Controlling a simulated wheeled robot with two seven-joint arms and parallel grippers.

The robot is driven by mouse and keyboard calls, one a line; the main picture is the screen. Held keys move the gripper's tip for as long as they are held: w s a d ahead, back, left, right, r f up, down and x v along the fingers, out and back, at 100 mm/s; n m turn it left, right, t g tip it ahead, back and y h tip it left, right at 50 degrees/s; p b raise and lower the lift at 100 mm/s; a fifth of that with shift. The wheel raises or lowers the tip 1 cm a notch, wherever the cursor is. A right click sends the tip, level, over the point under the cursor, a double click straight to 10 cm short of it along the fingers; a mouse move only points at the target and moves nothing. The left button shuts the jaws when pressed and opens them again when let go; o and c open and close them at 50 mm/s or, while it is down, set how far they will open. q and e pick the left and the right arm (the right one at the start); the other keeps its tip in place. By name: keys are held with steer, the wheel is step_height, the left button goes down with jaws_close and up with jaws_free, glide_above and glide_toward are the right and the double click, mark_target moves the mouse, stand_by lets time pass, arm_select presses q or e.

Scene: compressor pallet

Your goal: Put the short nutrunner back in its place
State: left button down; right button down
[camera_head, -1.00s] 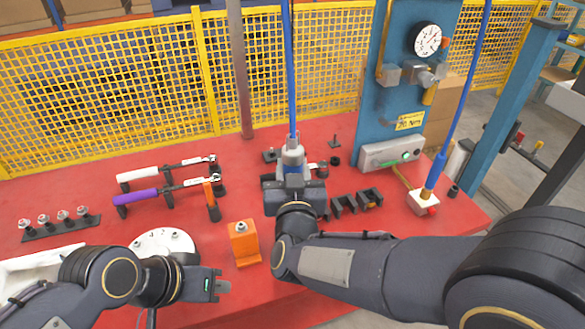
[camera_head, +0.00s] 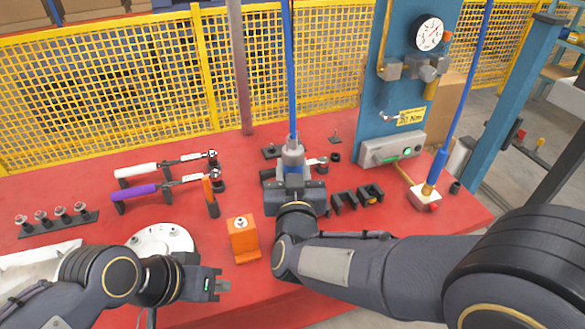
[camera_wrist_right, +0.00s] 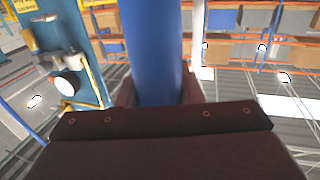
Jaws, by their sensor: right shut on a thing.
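The short nutrunner (camera_head: 293,158) is a grey, upright tool on a blue hose, over the middle of the red table. My right gripper (camera_head: 294,190) is shut around it and hides its lower part, so I cannot tell whether it touches anything below. In the right wrist view a blue cylindrical part (camera_wrist_right: 150,55) rises from between the jaws. My left gripper (camera_head: 218,286) is low, near the table's front edge, left of and in front of the orange block. Its jaw gap is not clear.
An orange block (camera_head: 242,240) stands left of my right gripper. Dark brackets (camera_head: 345,202) stand to its right. White-handled (camera_head: 136,170) and purple-handled (camera_head: 140,191) wrenches lie left. A blue gauge post (camera_head: 400,95) and a white-based blue hose tool (camera_head: 425,198) stand right.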

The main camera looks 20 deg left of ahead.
steer(key=shift+f+b, duration=0.25)
steer(key=shift+b, duration=0.05)
steer(key=c, duration=0.9)
jaws_free()
steer(key=shift+f, duration=0.25)
steer(key=v, duration=0.8)
steer(key=shift+r+b, duration=0.2)
steer(key=shift+b, duration=0.25)
steer(key=shift+w, duration=0.1)
